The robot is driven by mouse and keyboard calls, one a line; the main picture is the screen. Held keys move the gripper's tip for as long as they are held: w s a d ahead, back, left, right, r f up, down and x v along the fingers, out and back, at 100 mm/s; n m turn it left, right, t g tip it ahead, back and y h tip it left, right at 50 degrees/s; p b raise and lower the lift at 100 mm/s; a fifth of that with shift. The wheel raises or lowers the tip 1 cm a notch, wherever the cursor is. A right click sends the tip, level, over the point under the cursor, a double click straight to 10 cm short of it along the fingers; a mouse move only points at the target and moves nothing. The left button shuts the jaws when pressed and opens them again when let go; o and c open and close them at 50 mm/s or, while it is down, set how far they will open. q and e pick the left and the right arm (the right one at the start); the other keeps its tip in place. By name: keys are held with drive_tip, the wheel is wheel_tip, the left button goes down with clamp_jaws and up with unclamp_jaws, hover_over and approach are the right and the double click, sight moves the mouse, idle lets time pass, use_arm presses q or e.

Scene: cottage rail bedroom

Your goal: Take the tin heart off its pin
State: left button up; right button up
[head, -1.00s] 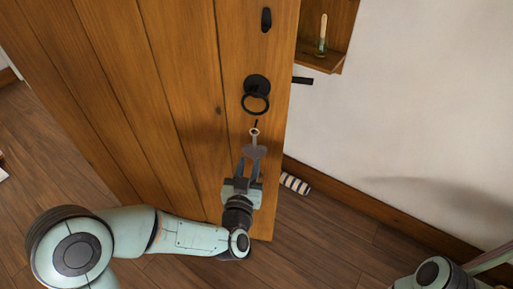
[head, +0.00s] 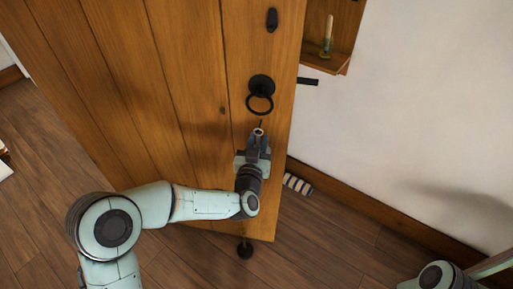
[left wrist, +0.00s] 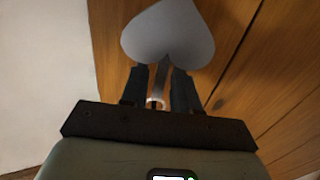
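The tin heart (left wrist: 168,35) is a flat grey heart, large beyond my left fingertips in the left wrist view. A narrow stem runs from it between the fingers to a small pale ring (left wrist: 155,102). In the head view the ring shows (head: 258,131) just below the door's black ring handle; my gripper hides most of the heart. My left gripper (head: 259,141) is at the heart, its fingers (left wrist: 161,74) on either side of the stem. I cannot tell whether they touch it. The pin cannot be made out clearly. My right gripper is out of view.
The wooden door (head: 180,70) carries a black ring handle (head: 261,103) just above my gripper. A small wooden wall shelf (head: 325,62) with a candle (head: 328,35) is to its right. A striped roll (head: 298,184) lies on the floor. The white wall area is clear.

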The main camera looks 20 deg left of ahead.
use_arm(q)
clamp_jaws()
drive_tip(key=shift+r, duration=0.1)
drive_tip(key=shift+r+p, duration=0.65)
drive_tip(key=shift+r, duration=0.5)
drive_tip(key=shift+s+d+r+b, duration=0.15)
drive_tip(key=shift+s+b, duration=0.25)
drive_tip(key=shift+s, duration=1.35)
drive_tip(key=shift+d, duration=0.1)
